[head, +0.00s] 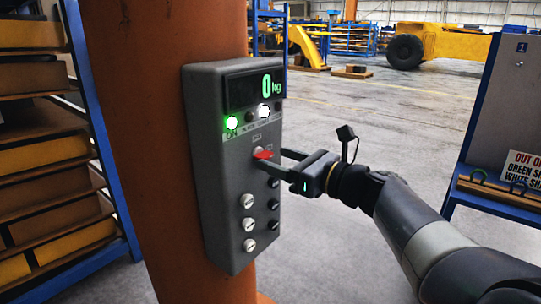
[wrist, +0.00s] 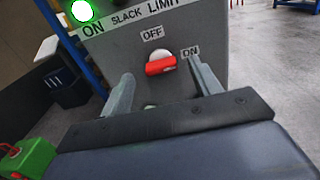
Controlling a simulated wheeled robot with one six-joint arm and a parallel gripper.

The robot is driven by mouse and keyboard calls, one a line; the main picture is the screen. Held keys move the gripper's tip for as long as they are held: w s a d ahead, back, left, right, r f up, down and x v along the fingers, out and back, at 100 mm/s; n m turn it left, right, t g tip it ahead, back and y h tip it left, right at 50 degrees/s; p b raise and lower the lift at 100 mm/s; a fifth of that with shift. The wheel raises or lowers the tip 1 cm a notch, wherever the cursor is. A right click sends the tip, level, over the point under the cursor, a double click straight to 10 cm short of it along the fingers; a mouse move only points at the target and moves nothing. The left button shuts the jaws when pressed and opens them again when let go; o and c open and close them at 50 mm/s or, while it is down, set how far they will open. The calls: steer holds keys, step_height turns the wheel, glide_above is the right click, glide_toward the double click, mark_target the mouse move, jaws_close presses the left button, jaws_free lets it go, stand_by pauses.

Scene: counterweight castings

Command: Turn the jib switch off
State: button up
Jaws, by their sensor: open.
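The jib switch is a red handle (head: 263,154) on a pale round knob, on the front of a grey control box (head: 225,190). In the wrist view the red handle (wrist: 160,66) lies nearly level, its right end towards the ON label (wrist: 190,51); the OFF label (wrist: 153,34) is above. My gripper (head: 268,167) is open in front of the box. In the wrist view the fingers of my gripper (wrist: 163,84) stand left and right of the handle, with visible gaps. Whether the fingertips touch the panel is unclear.
The box is on an orange column (head: 135,120). Its display (head: 254,88) reads 0 kg; a green lamp (head: 232,122) and a white lamp (head: 264,111) are lit. Several round knobs (head: 248,223) sit below the switch. A blue-framed rack (head: 95,130) stands left, a signed stand (head: 510,130) right.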

mark_target(268, 156)
steer(key=shift+x, duration=1.55)
steer(key=shift+d, duration=0.1)
steer(key=c, duration=1)
